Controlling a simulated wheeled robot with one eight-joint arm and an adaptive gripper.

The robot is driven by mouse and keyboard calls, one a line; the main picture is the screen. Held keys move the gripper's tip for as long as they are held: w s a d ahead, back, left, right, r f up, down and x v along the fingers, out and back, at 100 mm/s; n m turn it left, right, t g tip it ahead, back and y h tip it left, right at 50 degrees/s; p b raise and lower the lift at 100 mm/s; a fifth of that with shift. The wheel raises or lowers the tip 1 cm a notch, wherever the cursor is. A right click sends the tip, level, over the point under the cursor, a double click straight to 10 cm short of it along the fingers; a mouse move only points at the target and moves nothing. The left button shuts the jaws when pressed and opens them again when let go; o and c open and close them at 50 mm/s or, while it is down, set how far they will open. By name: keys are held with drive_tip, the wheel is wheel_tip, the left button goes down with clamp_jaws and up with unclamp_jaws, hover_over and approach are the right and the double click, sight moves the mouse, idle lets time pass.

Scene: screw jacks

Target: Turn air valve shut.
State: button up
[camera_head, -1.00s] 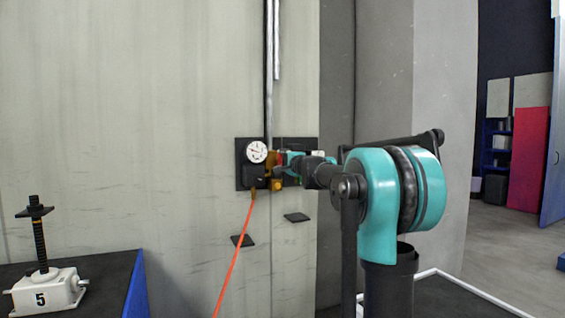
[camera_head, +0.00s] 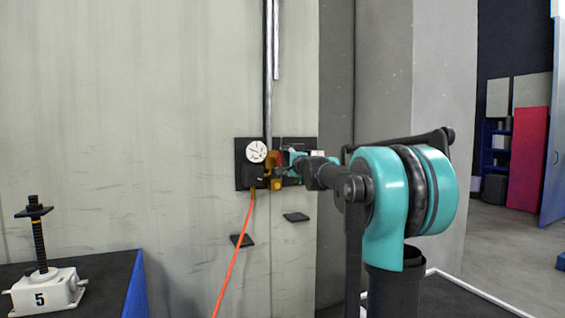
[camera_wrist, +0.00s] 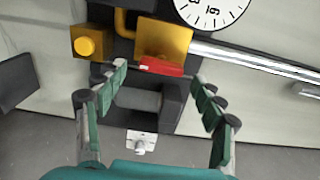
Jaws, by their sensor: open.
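The air valve's brass body (camera_head: 275,170) sits on a dark plate on the wall, just right of a round white gauge (camera_head: 256,151). In the wrist view the brass valve body (camera_wrist: 163,38) is at the top centre, with its red lever (camera_wrist: 161,68) lying across its lower edge. My gripper (camera_wrist: 160,82) is open, with one finger on each side of the red lever. I cannot tell whether either finger touches it. In the head view my gripper (camera_head: 286,164) is at the valve, and my arm partly hides the lever.
A metal pipe (camera_head: 268,70) runs up the wall above the valve. An orange hose (camera_head: 234,256) hangs below it. Two small dark plates (camera_head: 296,217) stick out underneath. A screw jack marked 5 (camera_head: 42,290) stands on a dark bench at the lower left.

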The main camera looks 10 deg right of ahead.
drive_tip(key=v, duration=1)
drive_tip(key=s+a+f+n+g+y, duration=0.1)
drive_tip(key=s+a+f+n+g, duration=0.25)
drive_tip(key=s+f, duration=0.45)
drive_tip(key=s+a+f+n+g, duration=0.2)
drive_tip(key=s+f+n, duration=0.15)
drive_tip(key=f, duration=0.75)
drive_tip(key=s+a+f+n+g+y, duration=0.1)
drive_tip(key=s+a+f+n+g, duration=0.25)
drive_tip(key=f, duration=0.65)
drive_tip(key=s+d+f+n+g+h, duration=0.2)
drive_tip(key=s+d+f+h, duration=0.1)
drive_tip(key=s+f, duration=0.8)
drive_tip(key=s+d+f+n+g+h, duration=0.2)
drive_tip(key=s+d+f, duration=0.4)
drive_tip(key=s+f, duration=0.5)
drive_tip(key=shift+s+n+h, duration=0.35)
drive_tip(key=shift+s+h, duration=0.45)
drive_tip(key=shift+s, duration=0.4)
